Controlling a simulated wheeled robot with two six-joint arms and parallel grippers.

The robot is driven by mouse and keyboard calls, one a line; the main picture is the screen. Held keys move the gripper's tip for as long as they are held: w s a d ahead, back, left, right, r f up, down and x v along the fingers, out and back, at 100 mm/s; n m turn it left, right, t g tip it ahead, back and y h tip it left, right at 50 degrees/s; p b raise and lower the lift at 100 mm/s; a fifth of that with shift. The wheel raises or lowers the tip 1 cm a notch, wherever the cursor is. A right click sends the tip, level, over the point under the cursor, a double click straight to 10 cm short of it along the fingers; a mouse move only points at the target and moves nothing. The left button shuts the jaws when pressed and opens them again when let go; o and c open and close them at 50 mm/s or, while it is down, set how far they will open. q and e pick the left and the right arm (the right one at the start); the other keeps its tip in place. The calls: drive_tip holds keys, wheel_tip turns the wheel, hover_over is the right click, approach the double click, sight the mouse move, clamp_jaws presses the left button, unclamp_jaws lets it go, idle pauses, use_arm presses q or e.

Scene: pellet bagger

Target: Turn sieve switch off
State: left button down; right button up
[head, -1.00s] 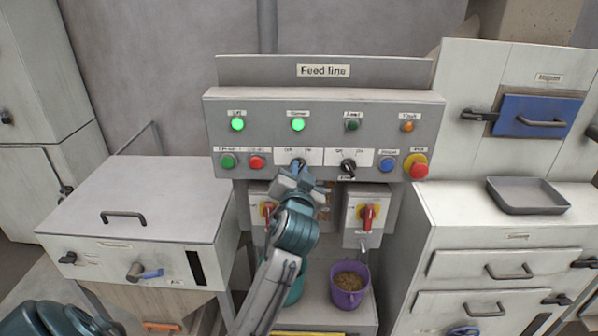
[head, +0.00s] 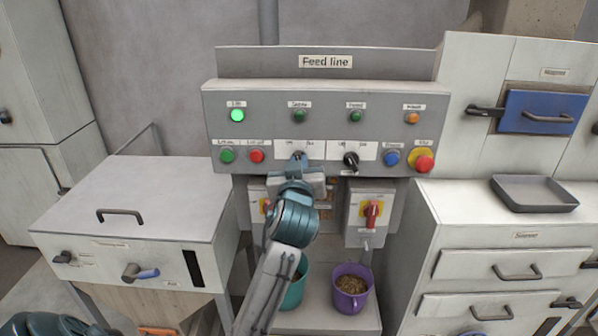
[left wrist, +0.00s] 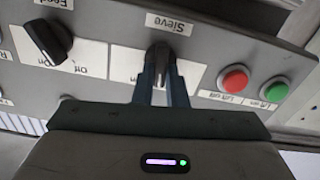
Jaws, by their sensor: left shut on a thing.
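The sieve switch (left wrist: 158,53) is a dark knob on a white plate labelled "Sieve", upside down in the left wrist view. My left gripper (left wrist: 160,72) has its two fingers closed on the knob's sides. In the head view the gripper (head: 298,164) reaches up to the panel and mostly covers the switch. The sieve lamp (head: 299,115) above it is dark. My right gripper is not in view.
The feed switch (head: 351,160) sits just right of the sieve switch, with a blue button (head: 391,158) and a red stop button (head: 425,163) beyond. Green (head: 227,156) and red (head: 257,156) buttons are at left. A purple mug (head: 350,291) stands below.

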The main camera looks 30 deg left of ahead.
use_arm(q)
drive_tip(key=n+b, duration=0.2)
drive_tip(key=n, duration=0.2)
drive_tip(key=shift+a, duration=0.1)
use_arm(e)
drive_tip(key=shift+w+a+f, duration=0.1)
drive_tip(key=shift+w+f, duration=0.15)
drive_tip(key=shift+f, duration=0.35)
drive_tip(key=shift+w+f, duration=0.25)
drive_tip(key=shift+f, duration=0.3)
use_arm(q)
drive_tip(key=shift+r, duration=0.1)
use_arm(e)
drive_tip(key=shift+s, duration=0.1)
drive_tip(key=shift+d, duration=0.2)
use_arm(q)
drive_tip(key=c, duration=1.6)
unclamp_jaws()
drive_tip(key=shift+o, duration=0.7)
